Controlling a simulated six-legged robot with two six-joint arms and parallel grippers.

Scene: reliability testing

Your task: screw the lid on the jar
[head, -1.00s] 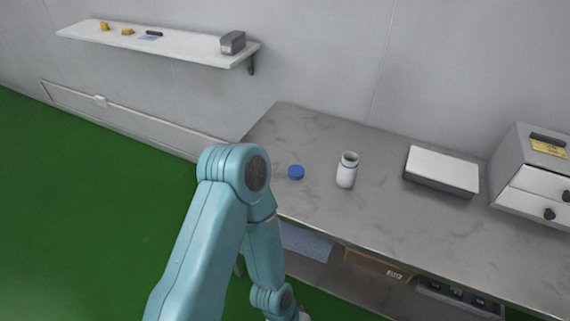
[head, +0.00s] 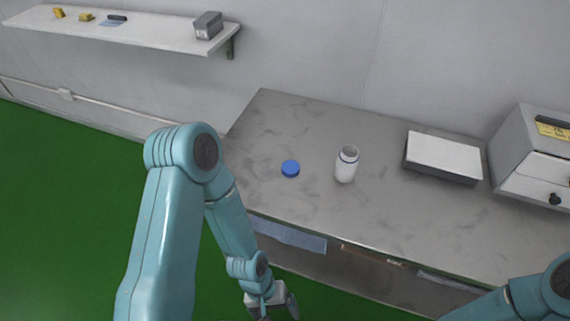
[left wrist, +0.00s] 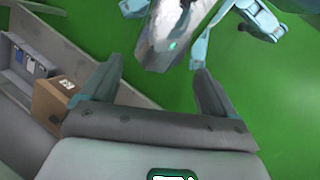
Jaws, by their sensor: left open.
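A white jar (head: 346,165) stands upright and open-topped on the grey bench (head: 300,125) in the head view. The blue lid (head: 290,168) lies on the bench to the left of the jar, apart from it. My left gripper (head: 277,303) hangs low in front of the bench, below the level of its top, and is empty. In the left wrist view its two fingers (left wrist: 155,85) stand wide apart with nothing between them. Jar and lid do not show in the left wrist view. My right arm comes in at the lower right of the head view, its gripper out of frame.
A wall shelf (head: 130,27) holds small items at upper left. A cardboard box (left wrist: 55,100) sits under the bench. The bench front is clear.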

